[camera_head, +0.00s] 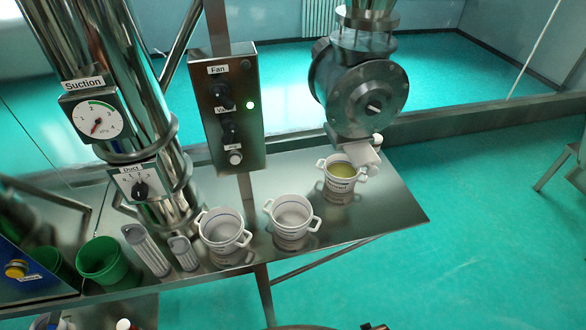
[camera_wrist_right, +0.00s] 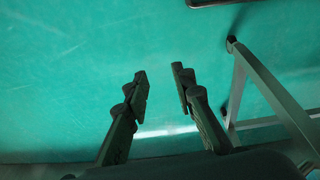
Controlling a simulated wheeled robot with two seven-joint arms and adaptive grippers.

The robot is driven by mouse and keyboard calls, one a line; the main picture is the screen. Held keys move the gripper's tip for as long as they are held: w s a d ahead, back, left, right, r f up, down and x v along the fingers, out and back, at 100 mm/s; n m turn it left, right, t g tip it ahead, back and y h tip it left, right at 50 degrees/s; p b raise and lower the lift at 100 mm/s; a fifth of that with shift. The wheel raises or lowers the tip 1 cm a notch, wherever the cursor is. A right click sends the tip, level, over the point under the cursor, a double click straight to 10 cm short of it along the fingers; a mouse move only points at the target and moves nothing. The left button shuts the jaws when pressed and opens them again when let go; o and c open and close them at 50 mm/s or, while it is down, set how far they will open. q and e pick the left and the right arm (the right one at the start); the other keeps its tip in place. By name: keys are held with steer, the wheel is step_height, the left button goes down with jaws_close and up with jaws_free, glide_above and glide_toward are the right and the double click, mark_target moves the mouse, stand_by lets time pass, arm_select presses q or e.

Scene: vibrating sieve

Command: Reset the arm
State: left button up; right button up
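My right gripper (camera_wrist_right: 160,78) shows in the right wrist view with its two dark green fingers apart and nothing between them. It hangs over the teal floor, clear of the table. In the head view a small dark piece shows at the bottom edge, but I cannot tell whether it is a fingertip. My left gripper is in neither view.
A steel table (camera_head: 385,213) holds white two-handled pots, one with yellowish contents (camera_head: 342,171), two seemingly empty (camera_head: 222,231) (camera_head: 291,217). A control box (camera_head: 228,115) and steel machine rise behind.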

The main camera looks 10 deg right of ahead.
arm_select(q)
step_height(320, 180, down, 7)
steer(key=b, duration=0.6)
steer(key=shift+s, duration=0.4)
arm_select(e)
steer(key=s+f, duration=1)
steer(key=f, duration=0.4)
steer(key=s+f+g, duration=0.1)
steer(key=s+f, duration=1)
steer(key=f, duration=0.4)
steer(key=shift+s+a+f+n+g, duration=0.2)
steer(key=shift+s+n+g, duration=0.1)
steer(key=shift+n, duration=0.1)
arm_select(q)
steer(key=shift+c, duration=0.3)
